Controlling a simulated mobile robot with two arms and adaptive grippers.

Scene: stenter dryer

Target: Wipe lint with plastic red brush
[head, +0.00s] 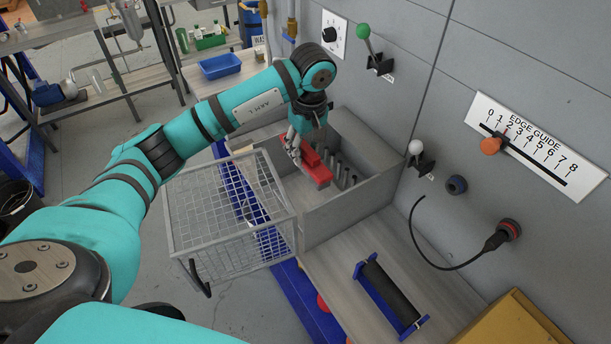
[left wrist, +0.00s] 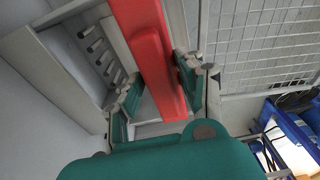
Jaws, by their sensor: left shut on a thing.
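The plastic red brush (head: 317,170) is between the fingers of my left gripper (head: 294,143), which is shut on it. It is over or inside an open grey box (head: 350,210) on the machine, beside a row of grey pegs. In the left wrist view the red brush (left wrist: 148,45) runs lengthwise between the two fingers of the left gripper (left wrist: 158,88). The brush's bristles are hidden, and I cannot tell whether it touches the box. I cannot make out any lint. My right gripper is in neither view.
A wire mesh guard (head: 228,225) juts out left of the box. A roller in a blue frame (head: 390,297) lies on the surface in front. The grey wall carries levers, a cable and an edge guide scale (head: 540,145). A blue tray (head: 220,66) stands behind.

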